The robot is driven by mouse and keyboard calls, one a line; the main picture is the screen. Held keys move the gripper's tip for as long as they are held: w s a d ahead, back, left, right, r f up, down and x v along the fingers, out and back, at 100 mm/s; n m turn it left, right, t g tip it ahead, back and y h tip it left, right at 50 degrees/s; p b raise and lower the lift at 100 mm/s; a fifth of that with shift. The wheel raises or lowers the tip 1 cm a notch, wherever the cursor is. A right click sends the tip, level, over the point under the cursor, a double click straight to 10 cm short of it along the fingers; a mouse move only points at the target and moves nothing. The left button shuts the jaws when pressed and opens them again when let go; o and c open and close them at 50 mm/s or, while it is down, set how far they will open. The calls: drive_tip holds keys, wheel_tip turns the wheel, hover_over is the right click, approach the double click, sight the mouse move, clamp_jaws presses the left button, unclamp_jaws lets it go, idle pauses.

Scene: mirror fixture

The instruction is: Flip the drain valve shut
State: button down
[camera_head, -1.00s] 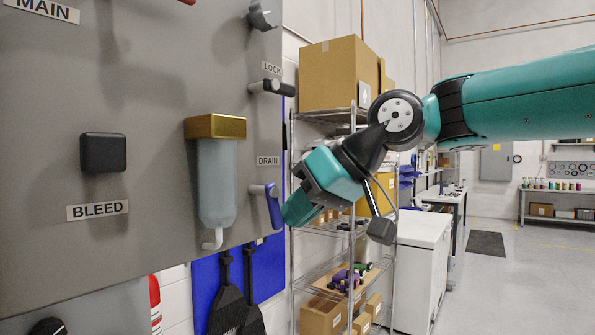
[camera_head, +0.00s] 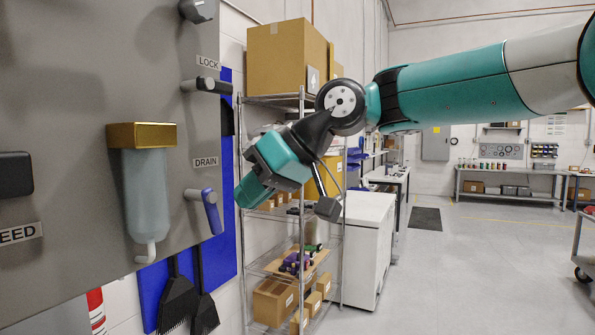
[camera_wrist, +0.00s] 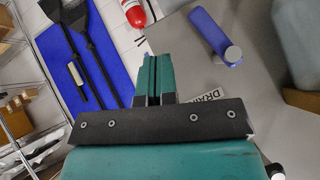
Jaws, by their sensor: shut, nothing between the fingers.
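The drain valve is a blue lever (camera_head: 211,211) on a short grey stem, on the grey panel (camera_head: 75,85) just below the DRAIN label (camera_head: 205,162). In the head view the lever hangs downward, slightly tilted. My gripper (camera_head: 240,205) is just right of the lever and appears apart from it. In the wrist view my gripper (camera_wrist: 153,60) is shut with nothing between its fingers. The blue lever (camera_wrist: 212,35) lies to the right of the fingertips there, and the DRAIN label (camera_wrist: 210,93) is partly hidden behind the gripper's body.
A LOCK handle (camera_head: 206,86) sticks out above the drain lever. A filter bowl with a brass top (camera_head: 141,135) hangs to the left. A wire shelf with boxes (camera_head: 290,58) and a white cabinet (camera_head: 362,240) stand behind my arm. Floor to the right is open.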

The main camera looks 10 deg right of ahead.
drive_tip(key=w+d+r+b, duration=0.2)
drive_tip(key=d, duration=0.8)
drive_tip(key=shift+d, duration=0.2)
